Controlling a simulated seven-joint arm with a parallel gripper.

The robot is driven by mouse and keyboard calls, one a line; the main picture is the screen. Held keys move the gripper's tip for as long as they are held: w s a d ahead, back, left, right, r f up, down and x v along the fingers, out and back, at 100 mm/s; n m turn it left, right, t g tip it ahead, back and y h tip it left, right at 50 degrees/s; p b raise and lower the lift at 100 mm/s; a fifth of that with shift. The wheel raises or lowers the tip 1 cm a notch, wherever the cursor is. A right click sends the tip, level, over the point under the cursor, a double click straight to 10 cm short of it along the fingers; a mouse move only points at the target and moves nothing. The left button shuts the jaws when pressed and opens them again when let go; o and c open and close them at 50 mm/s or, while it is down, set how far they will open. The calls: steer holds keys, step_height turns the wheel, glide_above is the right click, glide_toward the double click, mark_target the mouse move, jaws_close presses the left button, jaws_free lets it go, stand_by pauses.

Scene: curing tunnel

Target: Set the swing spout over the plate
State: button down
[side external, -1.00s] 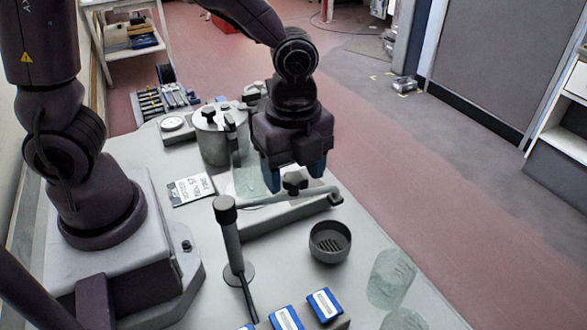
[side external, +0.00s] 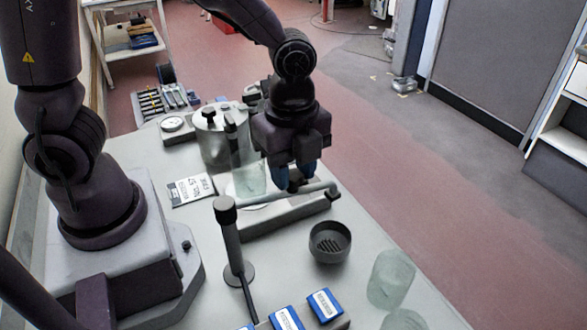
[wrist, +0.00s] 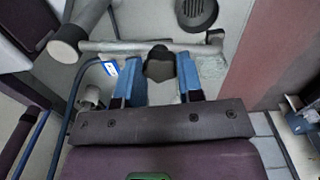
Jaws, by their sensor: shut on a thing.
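The swing spout is a grey horizontal tube (side external: 265,201) on an upright post (side external: 232,240) with a dark cap. The tube runs right from the post to a dark downturned tip (side external: 333,189). My gripper (side external: 294,180) is low over the tube, its blue fingers shut on the spout's dark knob. In the wrist view the knob (wrist: 160,64) sits between the fingertips, on the tube (wrist: 120,46). A pale round plate (side external: 236,190) seems to lie on the raised grey base behind the tube, partly hidden by a clear glass and my gripper.
A dark round cup with a slotted bottom (side external: 330,243) stands right of the post. Clear glasses (side external: 391,277) stand at the front right. Blue labelled boxes (side external: 324,305) lie at the front. A metal pot (side external: 210,140), a dial and a printed card (side external: 190,190) are at the back left.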

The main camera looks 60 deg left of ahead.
steer(key=s+a+n, duration=0.5)
steer(key=a+n, duration=0.5)
steer(key=n, duration=0.3)
steer(key=shift+a+n, duration=0.3)
steer(key=shift+a, duration=0.05)
stand_by(0.4)
steer(key=c, duration=0.8)
jaws_free()
steer(key=shift+o, duration=0.2)
step_height(320, 180, up, 13)
